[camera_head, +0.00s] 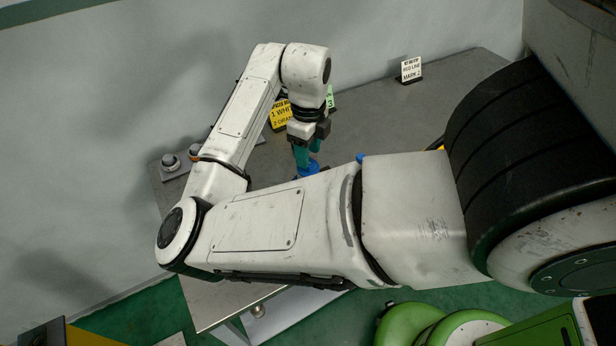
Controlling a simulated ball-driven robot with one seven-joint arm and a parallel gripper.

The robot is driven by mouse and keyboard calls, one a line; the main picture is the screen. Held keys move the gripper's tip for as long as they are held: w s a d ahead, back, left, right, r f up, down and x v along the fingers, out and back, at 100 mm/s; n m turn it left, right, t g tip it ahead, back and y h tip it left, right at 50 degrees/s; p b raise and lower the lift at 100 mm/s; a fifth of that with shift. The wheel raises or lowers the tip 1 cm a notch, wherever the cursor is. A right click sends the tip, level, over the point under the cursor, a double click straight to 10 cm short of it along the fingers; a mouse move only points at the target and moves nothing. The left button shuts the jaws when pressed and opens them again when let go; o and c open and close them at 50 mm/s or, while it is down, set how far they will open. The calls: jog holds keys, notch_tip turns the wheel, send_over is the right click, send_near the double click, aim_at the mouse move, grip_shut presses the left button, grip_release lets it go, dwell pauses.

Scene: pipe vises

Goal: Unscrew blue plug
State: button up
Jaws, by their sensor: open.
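A blue piece (308,171) shows on the grey table, just above the edge of my forearm in the picture; it may be the blue plug. My arm hides its lower part. My gripper (306,160) points down with teal fingers right at this blue piece. The jaws are open, but I cannot tell whether the fingers touch it or stand around it. A second small blue bit (361,157) peeks out over my arm to the right, mostly hidden.
A grey table (375,115) stands by the wall. Yellow (279,115), green (330,97) and white (411,70) sign cards stand on it. Two round-topped grey fittings (170,162) (195,152) sit at the left edge.

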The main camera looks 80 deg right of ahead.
jog(key=n+p, duration=0.1)
jog(key=n, duration=0.1)
jog(key=n+p, duration=0.1)
jog(key=n, duration=0.1)
jog(key=n+p, duration=0.1)
jog(key=n, duration=0.1)
jog(key=shift+r, duration=0.3)
jog(key=n+p, duration=0.2)
jog(key=n, duration=0.2)
jog(key=shift+f, duration=0.2)
jog(key=n+p, duration=0.2)
jog(key=shift+r+n, duration=0.2)
jog(key=shift+n, duration=0.1)
jog(key=n+p, duration=0.1)
jog(key=n, duration=0.2)
jog(key=shift+n+p, duration=0.3)
jog(key=shift+p, duration=0.05)
jog(key=shift+f+n, duration=0.3)
jog(key=shift+n, duration=0.5)
jog(key=n, duration=1.4)
